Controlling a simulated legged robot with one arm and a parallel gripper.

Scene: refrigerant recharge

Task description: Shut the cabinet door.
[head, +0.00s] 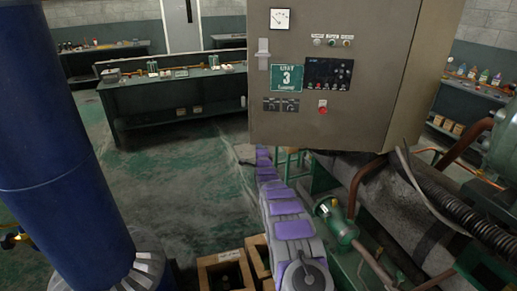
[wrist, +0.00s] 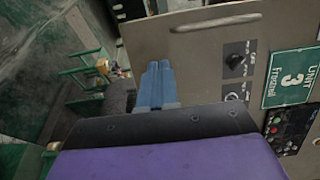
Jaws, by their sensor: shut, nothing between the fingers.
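The grey-brown cabinet (head: 420,60) hangs at the upper middle of the head view. Its door (head: 340,125) faces me with a gauge, a green "UNIT 3" sign, knobs and buttons; the door also fills the right of the wrist view (wrist: 200,55). The head view does not clearly show a gap at the door's edge. My arm reaches up to the cabinet's lower left corner. In the wrist view my gripper (wrist: 157,68) has its blue fingers together and empty, overlapping the door's lower edge. I cannot tell whether they touch it.
A blue cylinder (head: 60,140) stands close at left. Copper pipes (head: 362,185) and green machinery (head: 338,222) lie right of my arm. Wooden crates (head: 225,270) sit below. A dark green bench (head: 180,105) stands behind, with open floor (head: 170,185) before it.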

